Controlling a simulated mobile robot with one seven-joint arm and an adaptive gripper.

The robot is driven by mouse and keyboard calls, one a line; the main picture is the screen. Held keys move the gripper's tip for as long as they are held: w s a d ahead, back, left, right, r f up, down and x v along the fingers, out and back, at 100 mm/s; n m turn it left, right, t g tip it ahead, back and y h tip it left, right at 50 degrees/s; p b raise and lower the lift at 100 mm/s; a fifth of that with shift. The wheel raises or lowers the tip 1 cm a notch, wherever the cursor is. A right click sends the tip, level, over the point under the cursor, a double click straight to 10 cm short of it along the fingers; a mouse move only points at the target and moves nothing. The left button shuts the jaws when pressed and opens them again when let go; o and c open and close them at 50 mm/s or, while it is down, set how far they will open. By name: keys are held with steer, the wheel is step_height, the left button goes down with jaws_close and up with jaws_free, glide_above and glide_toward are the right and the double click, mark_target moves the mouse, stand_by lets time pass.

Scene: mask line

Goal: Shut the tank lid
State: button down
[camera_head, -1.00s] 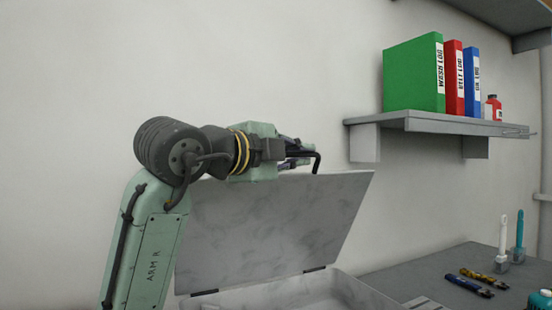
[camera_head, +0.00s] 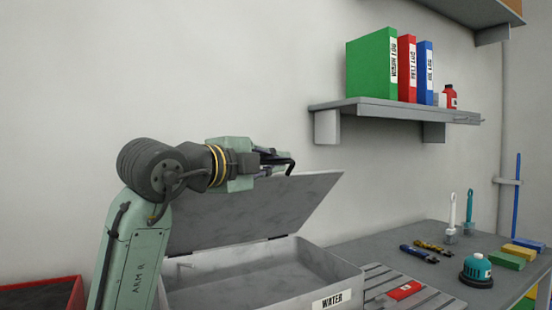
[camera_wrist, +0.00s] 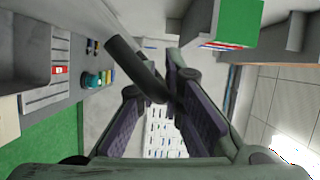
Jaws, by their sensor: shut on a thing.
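The tank (camera_head: 290,294) is a grey marbled box labelled WATER at the bottom of the head view. Its lid (camera_head: 255,208) stands open, hinged at the back and tilted up to the right. My gripper (camera_head: 272,158) is at the lid's upper edge, shut on the black lid handle (camera_head: 291,165). In the wrist view the handle (camera_wrist: 136,67) runs as a dark bar between my gripper's fingers (camera_wrist: 172,95). The lid's pale panel (camera_wrist: 92,18) shows at the upper left there. My fingers partly hide the handle in both views.
A wall shelf (camera_head: 380,106) with binders and a red bottle is right of the lid. The bench (camera_head: 400,245) right of the tank carries brushes, tools, a teal-topped item (camera_head: 477,270) and sponges. A red-edged bin (camera_head: 40,296) is at lower left.

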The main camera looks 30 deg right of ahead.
steer(key=shift+s, duration=0.15)
stand_by(0.3)
steer(key=c, duration=1.7)
jaws_free()
step_height(320, 180, up, 9)
steer(key=shift+s+f, duration=0.1)
steer(key=shift+s, duration=0.05)
steer(key=shift+r, duration=0.6)
steer(key=shift+c, duration=0.5)
